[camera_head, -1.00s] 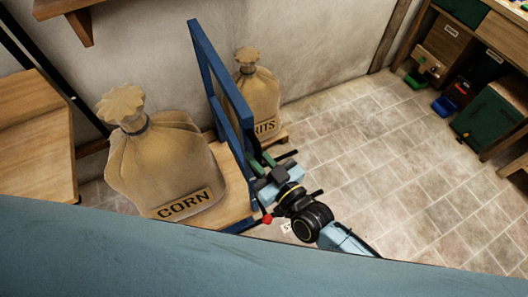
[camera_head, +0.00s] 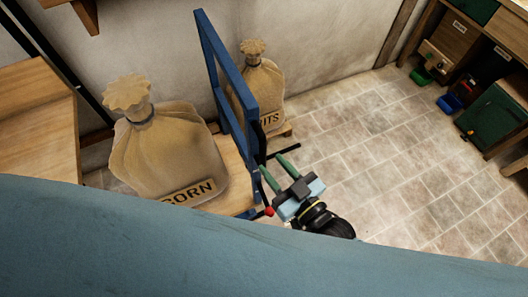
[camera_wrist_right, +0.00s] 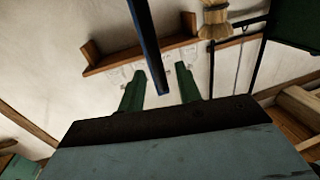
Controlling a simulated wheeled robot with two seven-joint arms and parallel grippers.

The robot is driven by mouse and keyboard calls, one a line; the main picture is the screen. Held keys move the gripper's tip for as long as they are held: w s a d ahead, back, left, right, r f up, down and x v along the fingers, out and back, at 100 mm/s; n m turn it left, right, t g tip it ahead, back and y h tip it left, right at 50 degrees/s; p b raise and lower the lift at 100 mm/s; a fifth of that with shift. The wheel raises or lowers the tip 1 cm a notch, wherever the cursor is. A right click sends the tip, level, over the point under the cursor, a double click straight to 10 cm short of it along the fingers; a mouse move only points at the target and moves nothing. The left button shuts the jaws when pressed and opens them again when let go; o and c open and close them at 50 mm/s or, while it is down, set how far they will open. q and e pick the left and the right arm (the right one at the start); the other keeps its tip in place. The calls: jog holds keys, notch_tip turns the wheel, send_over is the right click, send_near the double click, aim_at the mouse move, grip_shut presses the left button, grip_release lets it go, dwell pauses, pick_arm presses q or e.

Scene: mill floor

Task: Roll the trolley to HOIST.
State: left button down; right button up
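The trolley has a blue upright frame (camera_head: 226,80) and a wooden deck (camera_head: 240,180). A full sack marked CORN (camera_head: 170,150) stands on the deck. A red knob (camera_head: 269,211) shows low at the trolley's near right corner. My right gripper (camera_head: 275,167) is at the right side of the frame, its green fingers spread apart. In the right wrist view the blue frame post (camera_wrist_right: 146,45) shows between the open fingers (camera_wrist_right: 160,90), with a gap on both sides; I cannot tell any contact. My left gripper is not in view. No HOIST marking is visible.
A wooden bench (camera_head: 35,120) is at left. Cabinets (camera_head: 495,120) and small coloured bins (camera_head: 448,104) line the right. The tiled floor (camera_head: 370,150) between is clear.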

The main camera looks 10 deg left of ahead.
jog(key=v, duration=0.7)
jog(key=shift+s, duration=0.15)
jog(key=shift+d, duration=0.15)
